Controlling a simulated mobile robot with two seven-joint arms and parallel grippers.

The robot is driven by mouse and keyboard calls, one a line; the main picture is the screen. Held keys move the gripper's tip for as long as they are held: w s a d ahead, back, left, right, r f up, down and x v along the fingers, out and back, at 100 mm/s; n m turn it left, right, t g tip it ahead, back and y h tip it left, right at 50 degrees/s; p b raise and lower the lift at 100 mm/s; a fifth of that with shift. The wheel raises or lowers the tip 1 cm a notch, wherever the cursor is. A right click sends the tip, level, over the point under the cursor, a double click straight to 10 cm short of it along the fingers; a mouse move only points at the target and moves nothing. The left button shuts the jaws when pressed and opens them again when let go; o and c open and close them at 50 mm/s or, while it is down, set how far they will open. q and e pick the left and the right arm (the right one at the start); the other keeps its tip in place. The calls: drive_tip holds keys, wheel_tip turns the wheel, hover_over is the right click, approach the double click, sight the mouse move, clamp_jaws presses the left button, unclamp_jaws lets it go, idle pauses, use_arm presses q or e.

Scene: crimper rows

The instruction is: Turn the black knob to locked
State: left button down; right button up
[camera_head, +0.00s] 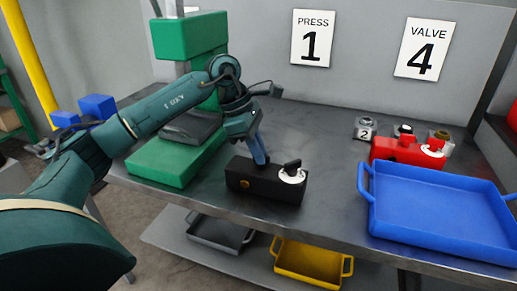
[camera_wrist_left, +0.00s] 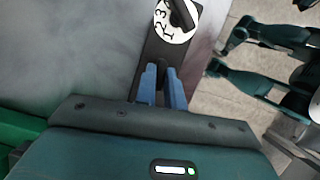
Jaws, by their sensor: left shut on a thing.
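A black box (camera_head: 266,186) stands near the front edge of the grey bench. On its right end is a white dial (camera_head: 293,175) with a black knob (camera_head: 292,165). In the left wrist view, the dial (camera_wrist_left: 163,32) bears dark figures, and the knob (camera_wrist_left: 182,14) is cut by the top edge. My left gripper (camera_head: 261,162) points down at the top of the black box, left of the knob. In the left wrist view its blue fingers (camera_wrist_left: 163,88) are closed on a dark part of the box, apart from the knob. My right gripper is not in view.
A blue tray (camera_head: 437,243) lies on the right of the bench. Behind it stand a red box (camera_head: 408,150) and several small knobbed pieces. A green press (camera_head: 172,168) stands left of the black box. A yellow tray (camera_head: 308,265) is on the shelf below. Bare bench lies behind the box.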

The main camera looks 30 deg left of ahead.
use_arm(q)
drive_tip(key=shift+m, duration=0.7)
drive_tip(key=shift+g, duration=0.3)
drive_tip(key=c, duration=1.5)
unclamp_jaws()
drive_tip(key=v, duration=1.3)
drive_tip(key=shift+a, duration=0.1)
